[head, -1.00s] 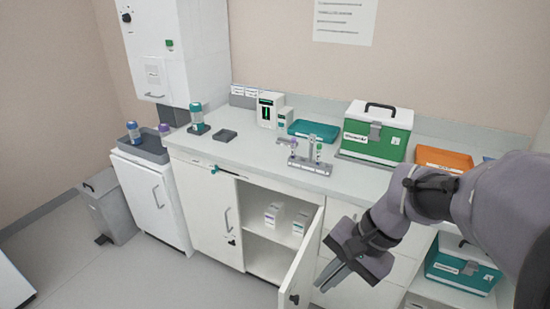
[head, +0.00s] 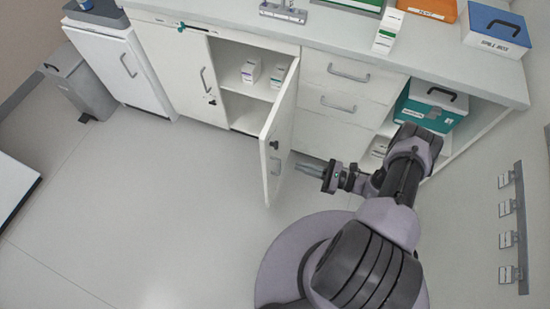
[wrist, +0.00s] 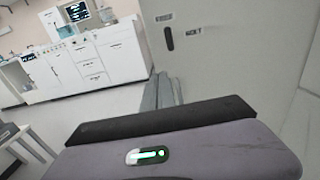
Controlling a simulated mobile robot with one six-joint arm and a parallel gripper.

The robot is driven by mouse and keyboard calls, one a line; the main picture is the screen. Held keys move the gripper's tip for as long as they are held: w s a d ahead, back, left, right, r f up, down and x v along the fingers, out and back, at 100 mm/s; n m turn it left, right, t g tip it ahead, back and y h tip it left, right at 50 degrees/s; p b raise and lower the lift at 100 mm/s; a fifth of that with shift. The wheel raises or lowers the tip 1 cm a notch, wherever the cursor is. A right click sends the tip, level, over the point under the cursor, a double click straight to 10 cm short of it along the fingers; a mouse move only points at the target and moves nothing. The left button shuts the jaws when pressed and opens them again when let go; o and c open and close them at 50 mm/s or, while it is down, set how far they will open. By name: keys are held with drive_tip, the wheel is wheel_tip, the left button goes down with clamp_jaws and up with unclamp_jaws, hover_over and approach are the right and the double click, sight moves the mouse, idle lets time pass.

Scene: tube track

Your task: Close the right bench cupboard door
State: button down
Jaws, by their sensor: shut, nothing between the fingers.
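The right bench cupboard door (head: 282,135) stands open, swung well out from the bench front. Its outer face, with dark fittings, faces my arm. The cupboard opening (head: 240,95) shows a shelf with small white boxes. My gripper (head: 296,167) is shut and empty, low on the outer side of the door near its free edge. Whether the fingertips touch the door cannot be told. In the wrist view the closed fingers (wrist: 165,91) point forward beside a large grey panel (wrist: 235,65), which looks like the door's outer face with a dark fitting.
The left cupboard door (head: 185,75) is shut. Drawers (head: 340,85) lie right of the opening, and a teal case (head: 428,105) sits in an open bay farther right. A bin (head: 78,85) stands far left. The floor (head: 150,200) left of the door is clear.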

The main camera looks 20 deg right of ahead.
sight(267, 157)
drive_tip(key=b+x, duration=0.1)
drive_tip(key=x, duration=0.8)
drive_tip(key=shift+w+a+b, duration=0.15)
drive_tip(key=shift+a+b, duration=0.05)
drive_tip(key=shift+b, duration=0.15)
drive_tip(key=shift+w+a, duration=0.2)
drive_tip(key=shift+a, duration=0.05)
